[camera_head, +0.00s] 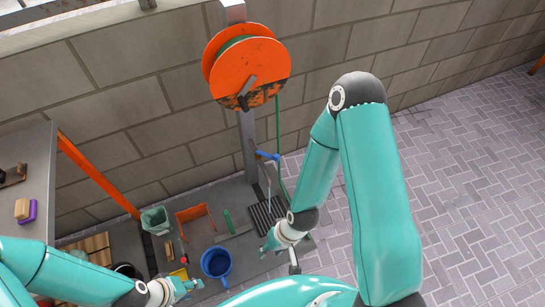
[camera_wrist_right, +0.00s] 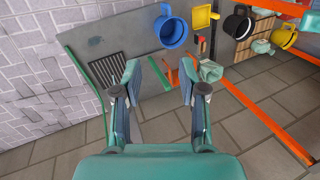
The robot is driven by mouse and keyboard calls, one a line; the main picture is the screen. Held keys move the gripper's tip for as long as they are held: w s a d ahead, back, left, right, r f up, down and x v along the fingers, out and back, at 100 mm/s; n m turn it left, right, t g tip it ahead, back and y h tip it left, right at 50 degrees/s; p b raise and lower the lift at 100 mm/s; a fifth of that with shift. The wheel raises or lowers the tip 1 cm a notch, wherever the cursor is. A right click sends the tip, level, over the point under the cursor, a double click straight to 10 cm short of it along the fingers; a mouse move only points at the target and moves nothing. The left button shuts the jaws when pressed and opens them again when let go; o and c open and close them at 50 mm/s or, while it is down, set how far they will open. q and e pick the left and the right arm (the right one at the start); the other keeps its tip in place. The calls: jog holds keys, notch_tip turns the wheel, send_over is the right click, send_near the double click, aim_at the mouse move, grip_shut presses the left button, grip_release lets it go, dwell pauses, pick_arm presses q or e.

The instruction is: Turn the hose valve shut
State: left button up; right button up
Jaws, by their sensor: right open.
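The hose valve with a blue handle (camera_head: 267,155) sits on the grey post (camera_head: 249,146) below the orange hose reel (camera_head: 233,58), in the head view. A green hose (camera_head: 279,125) hangs from the reel beside it. My right gripper (camera_head: 268,247) is below the valve in the picture, apart from it, near the drain grate (camera_head: 262,220). In the right wrist view the right gripper (camera_wrist_right: 160,66) is open with nothing between its fingers; I cannot make out the valve there. My left gripper (camera_head: 188,286) is at the lower left; its jaw state is unclear.
A blue bucket (camera_head: 216,265) stands between the grippers; it also shows in the right wrist view (camera_wrist_right: 173,32). A green bin (camera_head: 154,221) and an orange bracket (camera_head: 208,217) stand near the block wall. A shelf (camera_head: 35,165) with orange edging is at left.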

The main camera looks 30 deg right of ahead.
jog(key=shift+a, duration=0.15)
jog(key=shift+o, duration=0.9)
jog(key=shift+w+f, duration=0.1)
jog(key=m+t+h+b, duration=0.95)
jog(key=h+b, duration=0.85)
jog(key=b, duration=1.5)
send_near(275, 158)
jog(key=shift+n+t, duration=0.35)
jog(key=shift+n, duration=0.1)
jog(key=b+x, duration=0.1)
jog(key=x, duration=0.5)
jog(key=b+x, duration=0.1)
jog(key=x, duration=0.1)
jog(key=shift+w+d+f+b, duration=0.1)
jog(key=shift+d+f+b, duration=0.25)
jog(key=shift+d, duration=0.1)
jog(key=shift+w+d+r, duration=0.1)
jog(key=shift+w+d, duration=0.3)
jog(key=shift+d, duration=0.05)
